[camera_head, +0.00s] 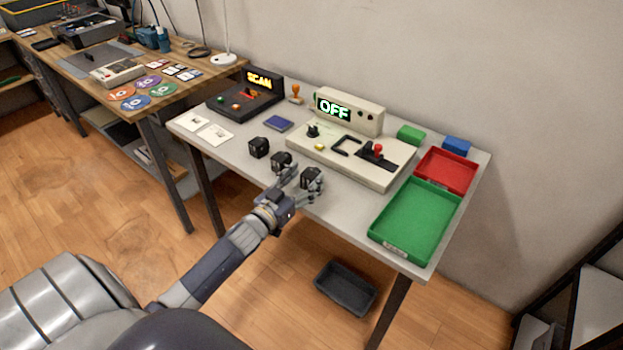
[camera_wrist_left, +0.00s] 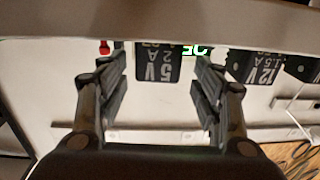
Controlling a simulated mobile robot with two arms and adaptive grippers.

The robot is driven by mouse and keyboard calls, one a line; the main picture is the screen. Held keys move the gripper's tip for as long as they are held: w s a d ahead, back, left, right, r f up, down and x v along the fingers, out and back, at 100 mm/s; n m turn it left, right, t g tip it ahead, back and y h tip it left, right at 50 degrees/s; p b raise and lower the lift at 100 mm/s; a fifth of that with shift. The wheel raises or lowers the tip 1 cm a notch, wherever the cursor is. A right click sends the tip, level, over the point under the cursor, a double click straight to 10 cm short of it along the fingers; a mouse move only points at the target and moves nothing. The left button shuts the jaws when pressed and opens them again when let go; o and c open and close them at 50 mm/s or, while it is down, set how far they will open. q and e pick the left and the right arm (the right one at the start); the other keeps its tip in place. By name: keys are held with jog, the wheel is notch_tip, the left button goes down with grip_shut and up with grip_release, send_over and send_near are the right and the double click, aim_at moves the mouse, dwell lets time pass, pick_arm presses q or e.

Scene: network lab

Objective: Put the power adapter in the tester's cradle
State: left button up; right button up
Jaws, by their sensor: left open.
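Three black power adapters stand in a row on the white table: a far one (camera_head: 259,147), a middle one (camera_head: 281,159) and a near one (camera_head: 311,176). My left gripper (camera_head: 300,183) is open at the near adapter. In the left wrist view that adapter, marked 5V 2A (camera_wrist_left: 157,62), shows between and beyond the open fingers (camera_wrist_left: 160,88), with gaps on both sides. An adapter marked 12V 1.5A (camera_wrist_left: 255,66) is to its right. The beige tester (camera_head: 370,168) has a black U-shaped cradle (camera_head: 337,147), which looks empty, and a display (camera_head: 334,108) reading OFF. My right gripper is not in view.
A red-knobbed lever (camera_head: 378,150) stands beside the cradle. A green tray (camera_head: 415,220) and red tray (camera_head: 448,170) lie at the right. Green (camera_head: 410,134) and blue (camera_head: 457,145) blocks are behind. A SCAN device (camera_head: 247,97) stands at the back left.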

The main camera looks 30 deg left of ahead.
aim_at(312, 172)
pick_arm(q)
jog(key=shift+w+d+f, duration=0.1)
jog(key=shift+w, duration=0.55)
jog(key=shift+w+d+f, duration=0.1)
jog(key=shift+w, duration=0.8)
jog(key=c, duration=1.2)
jog(key=shift+r, duration=0.1)
jog(key=shift+c, duration=0.8)
jog(key=shift+r, duration=0.5)
notch_tip(312, 172, up, 2)
jog(key=shift+r, duration=0.1)
jog(key=s+d+r+p, duration=0.1)
jog(key=s+d+r, duration=0.3)
jog(key=s+d, duration=0.5)
jog(key=s+d+r+p, duration=0.1)
jog(key=s+d+r, duration=0.4)
jog(key=s+d, duration=0.4)
jog(key=s, duration=0.6)
jog(key=shift+d, duration=0.3)
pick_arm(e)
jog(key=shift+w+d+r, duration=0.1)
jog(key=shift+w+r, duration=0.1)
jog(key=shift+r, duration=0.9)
